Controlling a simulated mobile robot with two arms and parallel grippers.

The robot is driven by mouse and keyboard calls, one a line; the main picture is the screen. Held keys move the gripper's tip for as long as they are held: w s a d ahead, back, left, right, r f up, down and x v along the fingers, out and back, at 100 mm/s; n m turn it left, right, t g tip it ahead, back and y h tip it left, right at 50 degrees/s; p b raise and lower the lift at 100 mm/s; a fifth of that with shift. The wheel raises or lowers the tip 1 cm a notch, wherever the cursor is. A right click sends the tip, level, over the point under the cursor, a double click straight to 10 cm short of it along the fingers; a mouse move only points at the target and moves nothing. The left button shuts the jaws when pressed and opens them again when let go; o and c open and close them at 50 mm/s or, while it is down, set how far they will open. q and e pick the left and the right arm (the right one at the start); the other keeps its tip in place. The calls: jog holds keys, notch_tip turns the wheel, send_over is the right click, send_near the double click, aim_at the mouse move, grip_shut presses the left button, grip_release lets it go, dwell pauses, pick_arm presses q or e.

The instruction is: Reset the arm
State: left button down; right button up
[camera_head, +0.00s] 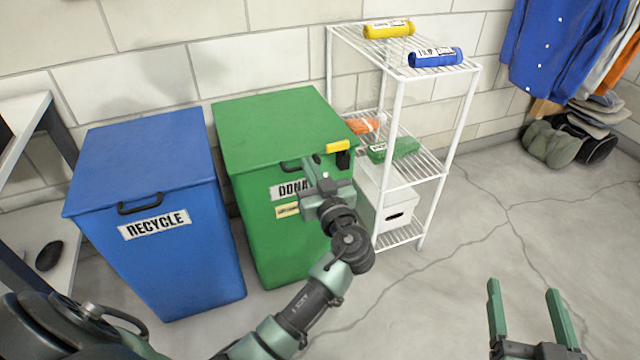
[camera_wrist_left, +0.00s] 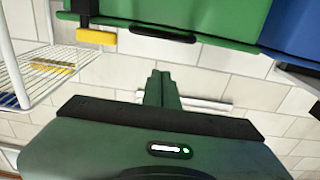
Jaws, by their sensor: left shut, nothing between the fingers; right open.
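My left arm comes in from the lower left. Its gripper (camera_head: 309,163) is in front of the green bin (camera_head: 275,120), near the bin's handle and its DONATE label, which it partly covers. In the left wrist view the two fingers of this gripper (camera_wrist_left: 161,75) are together, with nothing between them. A gap to the bin or contact with it cannot be told for certain. My right gripper (camera_head: 528,290) is at the lower right, its fingers apart and empty, over bare floor.
A blue RECYCLE bin (camera_head: 145,155) stands left of the green one. A yellow-and-black piece (camera_head: 339,147) is at the green bin's front right corner. A white wire rack (camera_head: 437,75) holds yellow and blue rolls, orange and green items. The floor (camera_head: 480,220) at right is clear.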

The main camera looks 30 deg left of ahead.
pick_arm(q)
jog(key=shift+f+v, duration=0.15)
jog(key=shift+v, duration=1.2)
jog(key=shift+f+v, duration=0.15)
jog(key=shift+v, duration=1.15)
pick_arm(e)
jog(key=shift+w+a+f, duration=0.1)
jog(key=shift+f, duration=0.2)
